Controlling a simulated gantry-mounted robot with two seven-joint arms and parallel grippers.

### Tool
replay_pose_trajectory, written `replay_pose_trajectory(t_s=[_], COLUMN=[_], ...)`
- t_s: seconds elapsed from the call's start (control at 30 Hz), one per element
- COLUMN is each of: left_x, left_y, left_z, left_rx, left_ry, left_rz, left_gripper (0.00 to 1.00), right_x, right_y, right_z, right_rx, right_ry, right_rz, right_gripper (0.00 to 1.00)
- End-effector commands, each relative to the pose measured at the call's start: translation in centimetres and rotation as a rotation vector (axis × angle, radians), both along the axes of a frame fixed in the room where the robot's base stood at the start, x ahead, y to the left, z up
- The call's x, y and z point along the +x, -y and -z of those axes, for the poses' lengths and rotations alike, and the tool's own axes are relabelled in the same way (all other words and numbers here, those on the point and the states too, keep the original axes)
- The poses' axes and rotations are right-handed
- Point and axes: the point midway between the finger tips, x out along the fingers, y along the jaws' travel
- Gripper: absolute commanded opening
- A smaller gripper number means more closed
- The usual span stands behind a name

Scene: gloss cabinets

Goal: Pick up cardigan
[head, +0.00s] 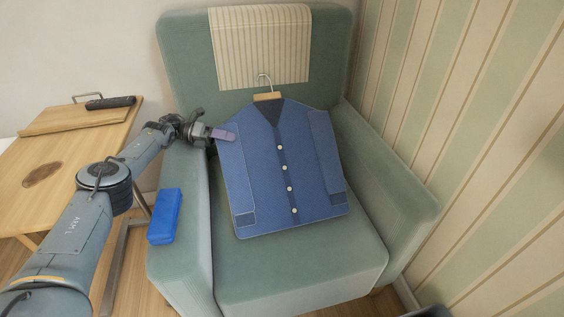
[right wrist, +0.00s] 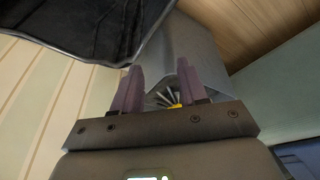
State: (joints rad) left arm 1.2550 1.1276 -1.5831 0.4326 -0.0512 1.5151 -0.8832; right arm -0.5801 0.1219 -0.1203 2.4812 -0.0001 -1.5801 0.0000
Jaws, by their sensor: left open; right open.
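The blue cardigan (head: 270,190) with pale buttons hangs on a wooden hanger with a metal hook (head: 264,82). It leans against the backrest of the green armchair (head: 365,235), its lower edge on the seat. My left gripper (head: 224,134) is at the cardigan's left shoulder, in front of or touching its edge; I cannot tell whether fabric lies between the fingers. My right gripper (right wrist: 158,90) is open in the right wrist view, with no cardigan between its fingers. The right arm is not in the head view.
A blue box-like object (head: 164,216) lies on the chair's left arm. A wooden side table (head: 75,165) with a board and a dark remote (head: 110,102) stands at left. A striped wall is close on the right. A grey bin-like object (right wrist: 185,50) is beyond my right fingers.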

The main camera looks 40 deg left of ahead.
Motion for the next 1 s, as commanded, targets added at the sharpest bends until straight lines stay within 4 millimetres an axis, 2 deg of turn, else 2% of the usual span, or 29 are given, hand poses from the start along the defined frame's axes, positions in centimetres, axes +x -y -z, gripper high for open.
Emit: replay_pose_trajectory(t_s=[0.33,0.73,0.77,1.0], left_x=[0.23,0.23,0.23,0.26], left_y=[0.24,0.26,0.26,0.27], left_z=[0.07,0.08,0.08,-0.02], left_rx=[0.0,0.001,0.001,0.0], left_ry=[0.0,0.0,0.0,0.002], left_rz=[-0.001,-0.001,-0.001,0.0], left_gripper=[0.64,0.03,0.0,0.0], right_x=[-0.01,0.01,0.0,0.01], right_y=[0.12,-0.06,-0.08,-0.13], right_z=[0.05,0.05,0.05,0.04], right_rx=[-0.005,0.003,0.004,0.006], right_ry=[0.0,-0.001,-0.002,-0.001], right_rz=[-0.003,0.003,0.003,0.004], right_gripper=[0.43,0.43,0.43,0.43])
